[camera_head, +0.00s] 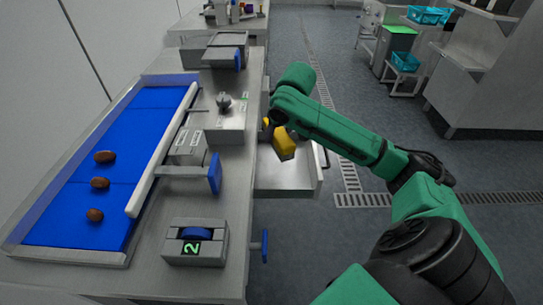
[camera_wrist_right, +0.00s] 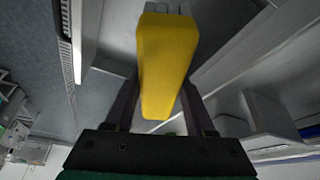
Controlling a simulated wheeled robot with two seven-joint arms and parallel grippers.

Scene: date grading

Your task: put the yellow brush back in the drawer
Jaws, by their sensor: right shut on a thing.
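The yellow brush (camera_head: 284,147) shows over the open drawer (camera_head: 284,178) at the side of the steel counter. My right gripper (camera_head: 271,127) is shut on the brush, partly hidden behind my green arm. In the right wrist view, the brush (camera_wrist_right: 166,60) is a yellow block between the two dark fingers of the gripper (camera_wrist_right: 160,95). The visible part of the drawer floor is bare metal. I cannot tell how high the brush is above that floor. My left gripper is not in view.
The counter (camera_head: 150,275) carries a blue sorting bed (camera_head: 130,190) with three brown dates, a blue-handled lever (camera_head: 214,173) and a box reading 2 (camera_head: 195,242). A blue handle (camera_head: 265,246) juts from the counter's side. Open floor lies right of the drawer.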

